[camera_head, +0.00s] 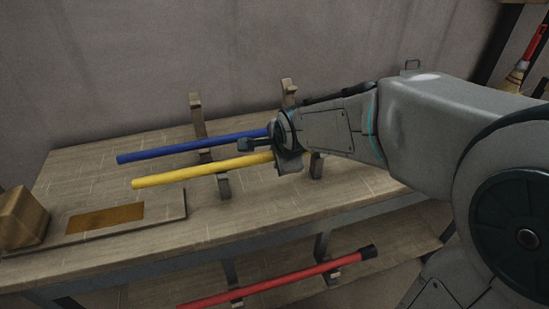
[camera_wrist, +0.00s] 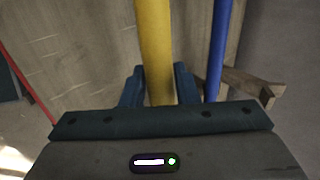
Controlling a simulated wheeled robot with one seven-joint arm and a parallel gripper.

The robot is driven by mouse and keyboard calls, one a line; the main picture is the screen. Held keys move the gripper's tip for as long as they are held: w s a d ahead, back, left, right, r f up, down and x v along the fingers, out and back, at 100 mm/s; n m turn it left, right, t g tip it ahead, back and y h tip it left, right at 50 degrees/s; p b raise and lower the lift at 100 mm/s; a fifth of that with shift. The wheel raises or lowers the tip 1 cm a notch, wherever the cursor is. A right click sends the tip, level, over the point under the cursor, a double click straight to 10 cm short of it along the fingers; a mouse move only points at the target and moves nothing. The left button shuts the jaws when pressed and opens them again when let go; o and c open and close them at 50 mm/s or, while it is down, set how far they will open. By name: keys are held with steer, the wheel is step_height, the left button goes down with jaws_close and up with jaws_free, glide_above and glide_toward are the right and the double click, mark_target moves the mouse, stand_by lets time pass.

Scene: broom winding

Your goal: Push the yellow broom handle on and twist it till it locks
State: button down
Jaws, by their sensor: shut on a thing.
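The yellow broom handle (camera_head: 203,171) lies level across the wooden rack on the workbench, its left end free. My gripper (camera_head: 287,155) is at the handle's right part, and the arm hides what lies beyond. In the wrist view the yellow handle (camera_wrist: 156,50) runs between the two fingers of my gripper (camera_wrist: 159,88), which are shut on it. The block-shaped broom head (camera_head: 22,217) may be the tan block at the bench's left end, beside a board with a brown rectangle (camera_head: 106,217); I cannot tell for sure.
A blue handle (camera_head: 190,146) lies parallel behind the yellow one, close to my gripper; it also shows in the wrist view (camera_wrist: 219,50). Rack posts (camera_head: 197,115) stand up behind. A red handle (camera_head: 275,281) lies on the lower shelf. The bench front is clear.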

steer(key=c, duration=2.2)
jaws_free()
steer(key=shift+d+f+t+b, duration=0.25)
steer(key=shift+t+b, duration=0.05)
steer(key=shift+b, duration=0.55)
steer(key=c, duration=2.2)
jaws_free()
steer(key=c, duration=0.7)
jaws_free()
steer(key=shift+d+r, duration=0.1)
steer(key=shift+d, duration=0.05)
steer(key=shift+o, duration=1.2)
steer(key=shift+a+r, duration=0.1)
steer(key=shift+a, duration=0.15)
steer(key=shift+r, duration=0.1)
